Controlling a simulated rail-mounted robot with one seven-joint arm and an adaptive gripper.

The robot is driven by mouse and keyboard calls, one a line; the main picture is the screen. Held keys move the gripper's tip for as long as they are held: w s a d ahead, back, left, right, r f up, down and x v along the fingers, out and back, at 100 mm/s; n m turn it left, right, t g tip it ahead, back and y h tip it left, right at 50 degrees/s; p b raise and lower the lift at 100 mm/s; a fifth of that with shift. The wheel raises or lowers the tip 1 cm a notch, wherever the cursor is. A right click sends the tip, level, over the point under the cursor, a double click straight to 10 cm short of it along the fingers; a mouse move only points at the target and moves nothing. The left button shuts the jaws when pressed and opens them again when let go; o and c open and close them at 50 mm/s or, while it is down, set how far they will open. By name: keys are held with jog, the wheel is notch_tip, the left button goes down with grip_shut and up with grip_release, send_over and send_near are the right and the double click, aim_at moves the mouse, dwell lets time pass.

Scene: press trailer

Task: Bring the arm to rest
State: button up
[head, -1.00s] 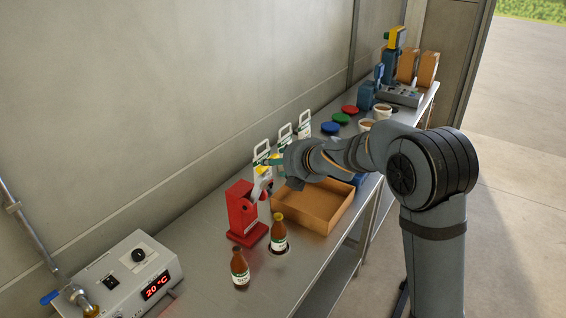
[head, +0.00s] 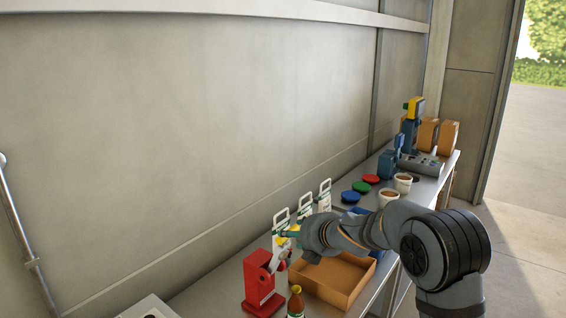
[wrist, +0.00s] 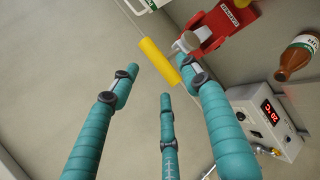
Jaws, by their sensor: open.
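My gripper (head: 287,236) is open and empty, with its teal fingers pointing left over the bench. In the wrist view its three fingers (wrist: 160,88) are spread apart. The red press (head: 262,284) stands on the bench just below and left of the gripper. Its yellow handle (wrist: 160,61) shows close to the fingertips in the wrist view, and I cannot tell whether any finger touches it. My arm reaches out above the orange-brown tray.
The orange-brown tray (head: 350,290) lies under my arm. A brown bottle (head: 296,302) stands beside the press. White-handled packages (head: 304,204) line the wall. Coloured lids (head: 351,197) and cups (head: 403,184) are farther back. A temperature box (wrist: 272,118) shows in the wrist view.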

jog(key=x, duration=0.7)
jog(key=shift+w, duration=0.2)
jog(key=shift+d+f, duration=0.1)
jog(key=shift+d, duration=0.05)
jog(key=shift+s, duration=0.1)
